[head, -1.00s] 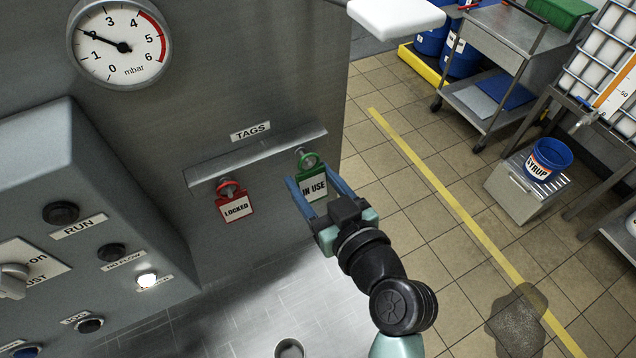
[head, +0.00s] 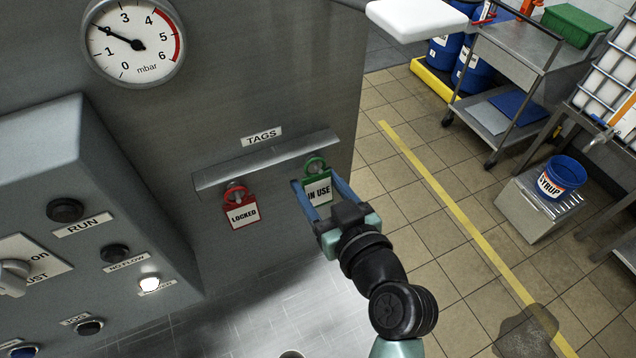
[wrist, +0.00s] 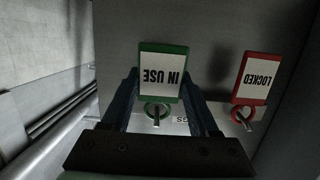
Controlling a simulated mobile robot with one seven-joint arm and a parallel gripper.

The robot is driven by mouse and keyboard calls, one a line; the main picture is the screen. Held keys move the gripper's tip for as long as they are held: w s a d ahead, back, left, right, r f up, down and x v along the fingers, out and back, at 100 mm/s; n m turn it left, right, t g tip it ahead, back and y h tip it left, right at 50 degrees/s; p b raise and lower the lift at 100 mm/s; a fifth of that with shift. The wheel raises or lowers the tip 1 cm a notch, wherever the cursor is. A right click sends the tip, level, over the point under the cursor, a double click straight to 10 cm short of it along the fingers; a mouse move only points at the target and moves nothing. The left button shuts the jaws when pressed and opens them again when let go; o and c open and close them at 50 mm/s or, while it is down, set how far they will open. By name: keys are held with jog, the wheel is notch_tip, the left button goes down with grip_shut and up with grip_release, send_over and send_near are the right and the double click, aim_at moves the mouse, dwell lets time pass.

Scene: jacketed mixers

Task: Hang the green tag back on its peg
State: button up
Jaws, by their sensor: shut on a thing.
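The green tag (head: 318,190), lettered IN USE, hangs down from its green ring at the right end of the tag rail. It also shows in the wrist view (wrist: 162,75). My gripper (head: 317,181) is shut on the tag, with one blue finger at each side edge. In the wrist view (wrist: 160,76) a small metal peg (wrist: 156,121) shows through the green ring, much as at the red tag. From the head camera the ring largely covers this peg, so I cannot tell how far on it sits.
The red LOCKED tag (head: 243,216) hangs on the peg to the left. The rail (head: 265,163) runs under a TAGS label (head: 262,137). A control box (head: 90,180) juts out at left. Open floor lies to the right, with a wet patch (head: 528,332).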

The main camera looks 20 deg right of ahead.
jog(key=o, duration=1.4)
jog(key=shift+s, duration=0.1)
jog(key=shift+s, duration=0.3)
jog(key=b+v, duration=0.4)
jog(key=v, duration=0.8)
jog(key=shift+s+r, duration=0.1)
